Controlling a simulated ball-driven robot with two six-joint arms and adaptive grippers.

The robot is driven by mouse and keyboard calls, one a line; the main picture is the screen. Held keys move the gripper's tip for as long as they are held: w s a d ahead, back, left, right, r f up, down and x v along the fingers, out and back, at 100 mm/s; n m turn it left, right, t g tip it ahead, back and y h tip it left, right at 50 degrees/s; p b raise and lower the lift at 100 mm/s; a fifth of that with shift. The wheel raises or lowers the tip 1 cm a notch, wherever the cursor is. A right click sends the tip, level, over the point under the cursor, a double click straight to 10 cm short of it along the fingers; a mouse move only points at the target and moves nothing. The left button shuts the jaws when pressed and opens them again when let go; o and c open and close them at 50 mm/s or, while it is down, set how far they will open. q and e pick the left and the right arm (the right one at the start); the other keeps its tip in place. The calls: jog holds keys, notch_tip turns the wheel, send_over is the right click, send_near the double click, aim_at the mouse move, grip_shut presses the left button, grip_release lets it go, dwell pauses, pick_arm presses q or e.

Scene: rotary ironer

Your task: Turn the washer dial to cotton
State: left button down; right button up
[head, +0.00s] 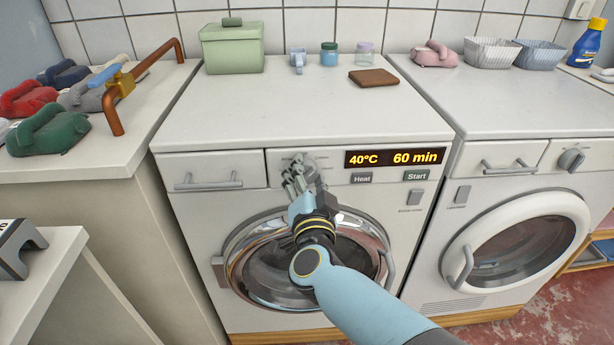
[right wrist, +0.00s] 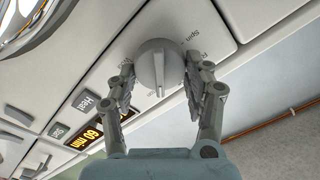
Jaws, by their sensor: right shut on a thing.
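The washer (head: 300,110) stands in the middle of the head view; its display (head: 397,158) reads 40°C and 60 min. Its round grey dial (right wrist: 157,62) shows in the right wrist view, with a raised ridge running toward the bottom of that picture. Near it I read "Spin" and part of a label starting with R; other labels are covered, and I cannot read cotton. My right gripper (right wrist: 161,84) is shut on the dial, one finger on each side. In the head view the right gripper (head: 300,172) mostly hides the dial. My left gripper is not in view.
Heat (head: 361,177) and Start (head: 416,175) buttons sit right of the dial, and a drawer (head: 209,170) is to its left. A second machine (head: 520,220) stands right. On the washer top are a green box (head: 232,50), small jars and a brown pad (head: 374,78).

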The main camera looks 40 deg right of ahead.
jog(key=shift+m, duration=0.5)
jog(key=shift+f, duration=0.1)
jog(key=o, duration=1.1)
notch_tip(320, 180, up, 10)
jog(key=shift+r, duration=0.1)
jog(key=shift+a, duration=0.1)
